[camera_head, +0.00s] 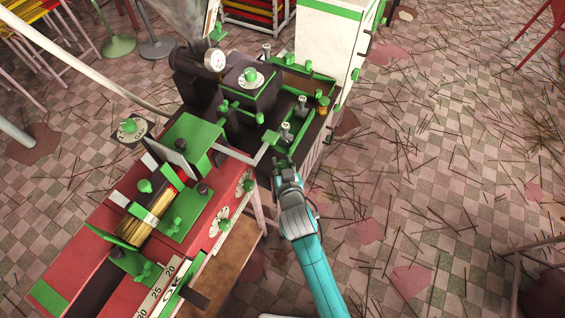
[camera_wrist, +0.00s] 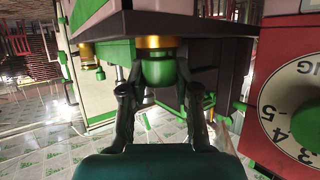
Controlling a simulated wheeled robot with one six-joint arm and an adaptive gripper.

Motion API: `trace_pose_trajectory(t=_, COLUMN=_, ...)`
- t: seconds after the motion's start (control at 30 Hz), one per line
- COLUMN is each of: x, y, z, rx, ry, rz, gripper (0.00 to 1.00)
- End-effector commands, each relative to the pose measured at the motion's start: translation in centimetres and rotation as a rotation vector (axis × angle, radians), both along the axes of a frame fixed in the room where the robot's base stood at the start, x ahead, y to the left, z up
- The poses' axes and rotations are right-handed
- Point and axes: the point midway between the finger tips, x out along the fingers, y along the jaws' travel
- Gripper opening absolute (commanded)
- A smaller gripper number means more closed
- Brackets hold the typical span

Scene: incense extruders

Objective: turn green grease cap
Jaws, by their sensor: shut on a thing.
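The green grease cap (camera_wrist: 158,70) shows in the wrist view, under a brass collar (camera_wrist: 158,42) on the dark machine body. My gripper (camera_wrist: 159,92) has one dark finger on each side of the cap and is shut on it. The fingertips' contact with the cap is hard to make out. In the head view my gripper (camera_head: 284,166) is at the near end of the dark extruder (camera_head: 212,100). The cap it holds cannot be told apart there.
A second green and brass cap (camera_head: 323,103) sits farther along the extruder's right side. A red bench (camera_head: 120,205) with dials and green fittings stands to the left. A dial (camera_wrist: 292,112) is close on the right in the wrist view. The tiled floor on the right has scattered sticks.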

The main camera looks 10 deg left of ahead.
Motion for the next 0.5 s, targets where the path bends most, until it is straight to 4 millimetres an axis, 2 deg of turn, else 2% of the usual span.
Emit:
trace_pose_trajectory(t=0.27, x=-0.02, y=0.12, z=0.04, rx=-0.001, ry=-0.001, rz=-0.032, gripper=0.0)
trace_pose_trajectory(t=0.5, x=-0.01, y=0.24, z=0.13, rx=-0.001, ry=-0.002, rz=-0.129, gripper=0.0)
